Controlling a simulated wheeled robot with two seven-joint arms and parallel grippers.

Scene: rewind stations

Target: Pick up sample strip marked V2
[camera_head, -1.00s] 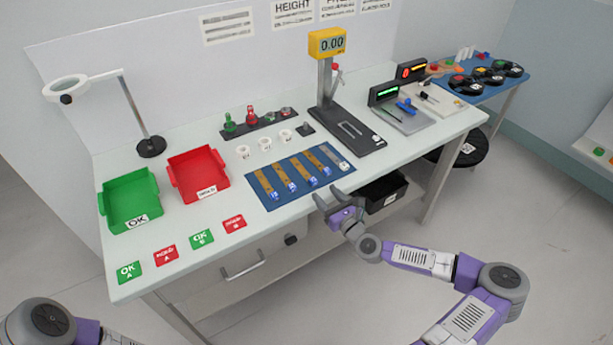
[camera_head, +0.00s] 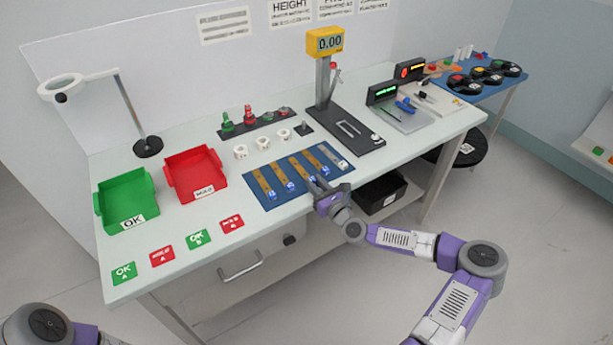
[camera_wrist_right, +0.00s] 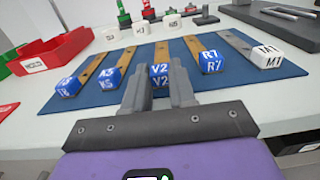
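The V2 sample strip is a brown strip with a blue tag block (camera_wrist_right: 160,71) at its near end, in the middle of a row on a blue mat. In the head view its strip (camera_head: 300,166) shows, with the near end partly hidden by my right gripper. My right gripper (camera_head: 318,187) is at the mat's front edge. In the right wrist view its two grey fingers (camera_wrist_right: 160,92) stand apart, with the V2 block showing between them. No lift of the strip shows. My left gripper is out of view; only part of the left arm shows.
Strips X5 (camera_wrist_right: 110,78) and R7 (camera_wrist_right: 211,62) lie close on either side of V2. A white-tagged strip M7 (camera_wrist_right: 267,54) lies further right. A green bin (camera_head: 127,200) and red bin (camera_head: 196,174) stand left. A gauge stand (camera_head: 345,136) is behind the mat (camera_head: 258,203).

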